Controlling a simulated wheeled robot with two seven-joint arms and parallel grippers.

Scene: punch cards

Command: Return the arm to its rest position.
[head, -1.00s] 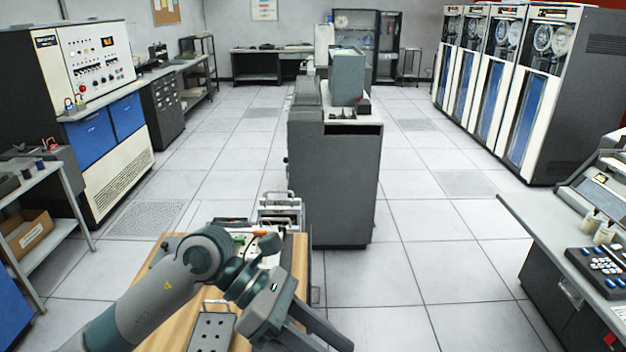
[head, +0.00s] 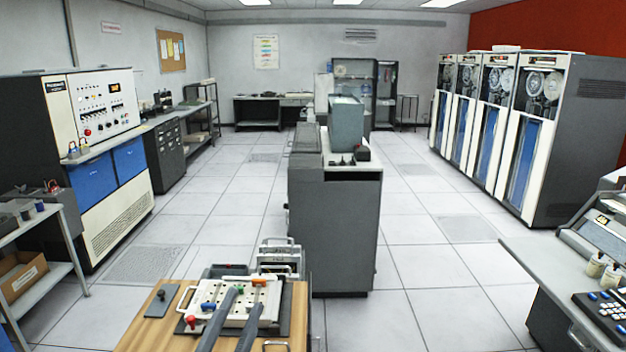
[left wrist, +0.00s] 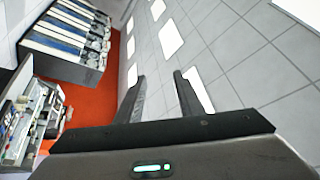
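My left gripper (head: 247,297) shows at the bottom of the head view as two dark grey fingers pointing up, spread apart with nothing between them. The fingers appear in front of the white board on the wooden table; the rest of the arm is out of frame. In the left wrist view the gripper (left wrist: 159,75) is open and empty, its fingers seen against the pale ceiling. My right gripper is in neither view.
A wooden table (head: 158,335) carries a white board (head: 203,306) with coloured knobs. A dark grey machine (head: 332,240) stands behind it. Tape cabinets (head: 585,140) are at right, a control console (head: 125,205) at left. Open floor (head: 420,265) lies between.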

